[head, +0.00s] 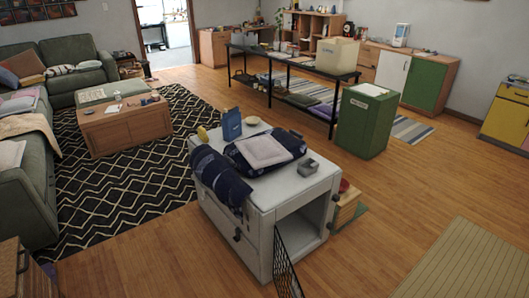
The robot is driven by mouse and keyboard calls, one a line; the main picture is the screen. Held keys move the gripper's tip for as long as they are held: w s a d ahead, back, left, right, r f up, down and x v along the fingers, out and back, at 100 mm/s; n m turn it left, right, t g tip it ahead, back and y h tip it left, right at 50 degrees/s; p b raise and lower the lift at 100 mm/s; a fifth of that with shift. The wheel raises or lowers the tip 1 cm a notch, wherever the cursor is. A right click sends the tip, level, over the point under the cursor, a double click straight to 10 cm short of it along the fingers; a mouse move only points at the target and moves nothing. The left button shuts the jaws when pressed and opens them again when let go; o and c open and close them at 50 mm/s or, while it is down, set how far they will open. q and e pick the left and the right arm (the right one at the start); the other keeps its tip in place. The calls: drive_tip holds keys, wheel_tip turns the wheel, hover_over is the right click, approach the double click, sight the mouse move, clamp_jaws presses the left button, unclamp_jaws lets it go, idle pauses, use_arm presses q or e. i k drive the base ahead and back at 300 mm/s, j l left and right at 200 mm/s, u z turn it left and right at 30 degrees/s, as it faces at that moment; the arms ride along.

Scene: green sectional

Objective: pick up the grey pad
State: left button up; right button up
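A flat, pale grey square pad (263,151) with a lighter border lies on a folded dark blue cloth (293,143) on top of the white cabinet (275,187). A small darker grey box-like object (308,168) sits near the cabinet's right front edge, apart from the pad; its exact nature is too small to tell. Neither of my grippers is in view.
A dark patterned cloth roll (220,178) hangs over the cabinet's left edge, with a blue bag-like item (231,125) behind. A black mesh panel (286,265) stands in front. A green box (368,122) stands behind right.

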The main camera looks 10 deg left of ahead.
sight(263, 150)
drive_tip(key=i+l+u, duration=0.1)
drive_tip(key=i+l, duration=0.2)
drive_tip(key=i+l+u, duration=0.1)
drive_tip(key=i+l, duration=0.15)
drive_tip(key=l, duration=0.2)
drive_tip(key=i+l, duration=0.25)
drive_tip(key=i+l+u, duration=0.15)
drive_tip(key=l, duration=0.35)
drive_tip(key=i+l+u, duration=0.1)
drive_tip(key=i+l, duration=0.25)
drive_tip(key=l, duration=0.1)
